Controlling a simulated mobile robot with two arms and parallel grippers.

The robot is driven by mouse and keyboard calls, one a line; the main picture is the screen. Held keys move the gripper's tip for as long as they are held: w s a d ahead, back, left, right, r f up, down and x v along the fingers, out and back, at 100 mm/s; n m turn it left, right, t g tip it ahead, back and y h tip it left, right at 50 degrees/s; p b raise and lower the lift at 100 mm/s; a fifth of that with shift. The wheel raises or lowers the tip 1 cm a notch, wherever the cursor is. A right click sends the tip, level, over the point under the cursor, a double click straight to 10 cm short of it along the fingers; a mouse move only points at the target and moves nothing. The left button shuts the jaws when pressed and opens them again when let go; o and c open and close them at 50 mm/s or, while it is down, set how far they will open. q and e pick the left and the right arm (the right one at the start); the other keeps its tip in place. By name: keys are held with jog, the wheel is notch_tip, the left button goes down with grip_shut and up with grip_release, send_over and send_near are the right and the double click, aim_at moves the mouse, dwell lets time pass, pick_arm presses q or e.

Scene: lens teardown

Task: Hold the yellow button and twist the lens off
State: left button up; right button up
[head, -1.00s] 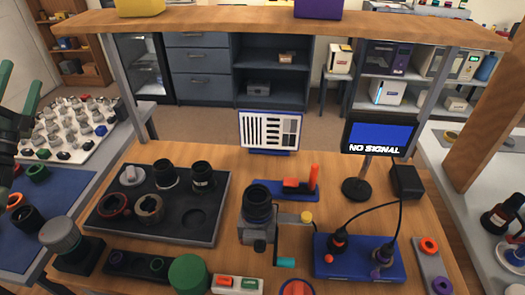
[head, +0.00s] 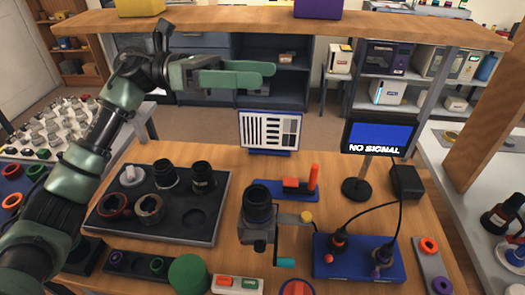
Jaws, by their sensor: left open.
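A camera body with a black lens (head: 257,205) mounted on it, facing up, stands near the middle of the wooden table. A small yellow button (head: 306,216) sits at the end of a metal arm just right of the camera. A teal piece (head: 286,262) is below it. My left gripper (head: 272,76) is raised at the back of the table, well above and behind the camera. Its green fingers point right and hold nothing. My right gripper is not in view.
A dark tray (head: 185,236) with several lens parts is left of the camera. A blue cable board (head: 330,270), a NO SIGNAL monitor (head: 380,136) and a striped test chart (head: 272,130) stand nearby. A wooden shelf (head: 280,29) spans the back above the table.

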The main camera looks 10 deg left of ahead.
pick_arm(q)
jog(key=s+d+f+m+g+y, duration=0.2)
jog(key=s+d+f+m+y, duration=0.2)
jog(key=s+d+y, duration=0.25)
jog(key=m+t+y, duration=0.4)
jog(key=t+y, duration=0.1)
jog(key=y, duration=0.8)
send_near(257, 194)
jog(key=f, duration=0.6)
jog(key=a+f, duration=0.1)
jog(key=f, duration=0.3)
jog(key=shift+w+f, duration=0.1)
jog(key=shift+w, duration=0.1)
grip_shut()
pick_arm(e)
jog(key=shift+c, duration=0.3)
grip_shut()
